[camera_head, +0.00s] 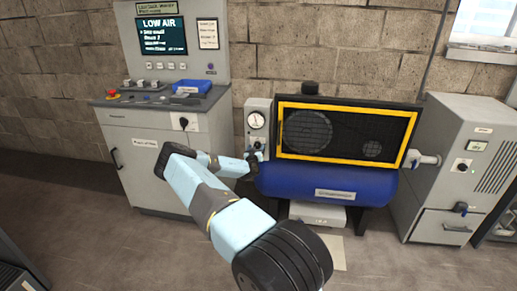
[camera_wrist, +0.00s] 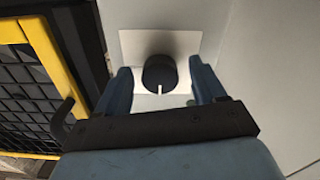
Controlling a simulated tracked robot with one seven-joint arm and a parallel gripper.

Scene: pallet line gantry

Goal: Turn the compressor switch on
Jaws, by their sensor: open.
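The compressor (camera_head: 325,184) stands against the wall, with a blue tank and a yellow-framed guard. A grey box with a round gauge (camera_head: 257,120) is at its left end. In the wrist view a round black switch knob (camera_wrist: 158,70) with a white mark sits on a pale plate (camera_wrist: 187,42). The mark points to the bottom of that picture. My gripper (camera_wrist: 162,85) is open, with one blue finger on each side of the knob. I cannot tell whether they touch it. In the head view my gripper (camera_head: 256,154) is at the gauge box's lower part and hides the knob.
A control console (camera_head: 160,115) with a screen reading "LOW AIR" stands left. A grey cabinet (camera_head: 450,165) stands right. The guard's yellow frame (camera_wrist: 55,60) and a black handle (camera_wrist: 62,118) are close beside my gripper in the wrist view.

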